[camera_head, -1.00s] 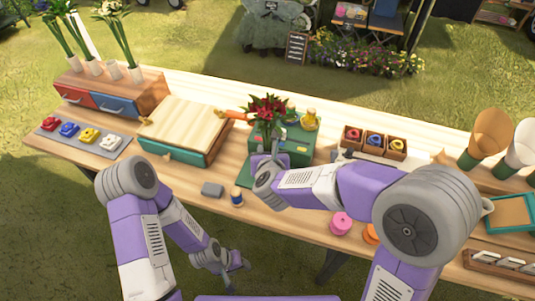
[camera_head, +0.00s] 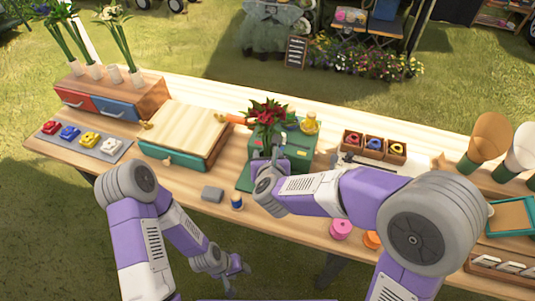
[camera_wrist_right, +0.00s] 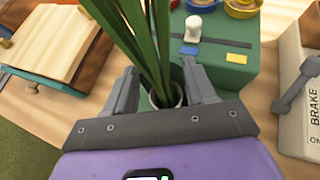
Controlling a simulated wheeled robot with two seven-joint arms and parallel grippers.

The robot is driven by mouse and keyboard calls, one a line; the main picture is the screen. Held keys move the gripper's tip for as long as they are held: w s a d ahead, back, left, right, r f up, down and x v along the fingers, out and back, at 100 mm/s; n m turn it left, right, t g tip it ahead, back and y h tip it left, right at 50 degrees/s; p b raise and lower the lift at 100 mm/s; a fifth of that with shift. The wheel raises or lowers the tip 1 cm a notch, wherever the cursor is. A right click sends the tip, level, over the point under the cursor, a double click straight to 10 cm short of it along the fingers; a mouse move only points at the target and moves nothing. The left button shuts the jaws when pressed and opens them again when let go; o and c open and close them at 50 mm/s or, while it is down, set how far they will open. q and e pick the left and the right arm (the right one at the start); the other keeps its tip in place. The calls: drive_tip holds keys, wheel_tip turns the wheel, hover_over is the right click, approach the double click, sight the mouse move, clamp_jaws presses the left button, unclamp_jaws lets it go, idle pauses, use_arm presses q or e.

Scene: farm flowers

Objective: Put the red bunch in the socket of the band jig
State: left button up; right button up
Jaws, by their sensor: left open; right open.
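The red bunch (camera_head: 267,113) stands roughly upright at the green band jig (camera_head: 298,150), red blooms above and green leaves below. In the right wrist view its green stems (camera_wrist_right: 152,45) run down into a round, pale-rimmed socket (camera_wrist_right: 178,97) of the jig (camera_wrist_right: 235,72); how deep they sit is hidden. My right gripper (camera_wrist_right: 163,85) is open, one finger on each side of the stems and socket. In the head view the right gripper (camera_head: 267,160) is at the jig's front left, partly hidden by its own wrist. My left gripper (camera_head: 236,272) is open and empty, low in front of the table.
A grey block (camera_head: 212,194) and a small blue jar (camera_head: 237,201) lie near the front edge. A wooden-topped teal box (camera_head: 185,135) stands left of the jig. Small compartments with coloured rolls (camera_head: 374,145) stand to its right. A pink spool (camera_head: 341,229) is near the front.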

drive_tip(key=p+v, duration=0.2)
drive_tip(key=v, duration=0.9)
drive_tip(key=shift+s, duration=0.15)
